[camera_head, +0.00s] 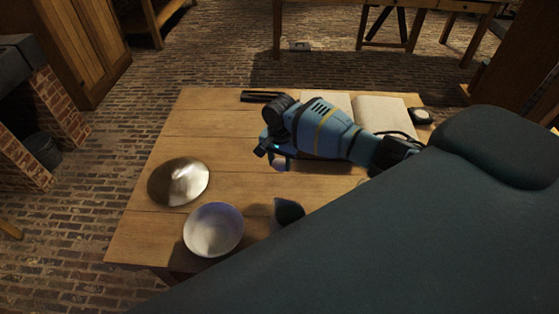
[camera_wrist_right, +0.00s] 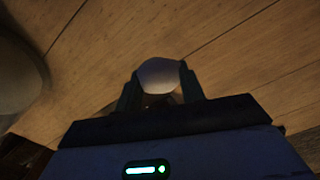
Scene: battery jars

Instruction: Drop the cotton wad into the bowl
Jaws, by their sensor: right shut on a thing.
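The white bowl (camera_head: 213,230) stands near the table's front edge, left of centre. My right gripper (camera_head: 275,158) is above the table, behind and to the right of the bowl. It is shut on the pale cotton wad (camera_wrist_right: 160,75), which sits between the two fingertips in the right wrist view. The wad also shows as a small pale patch (camera_head: 280,166) under the gripper in the head view. My left gripper is not in view.
A shiny metal dish (camera_head: 179,182) lies left of the bowl. A small dark object (camera_head: 288,210) is right of it, partly hidden. An open book (camera_head: 380,112) and dark sticks (camera_head: 262,96) lie at the back. The wooden table (camera_head: 190,125) is clear at back left.

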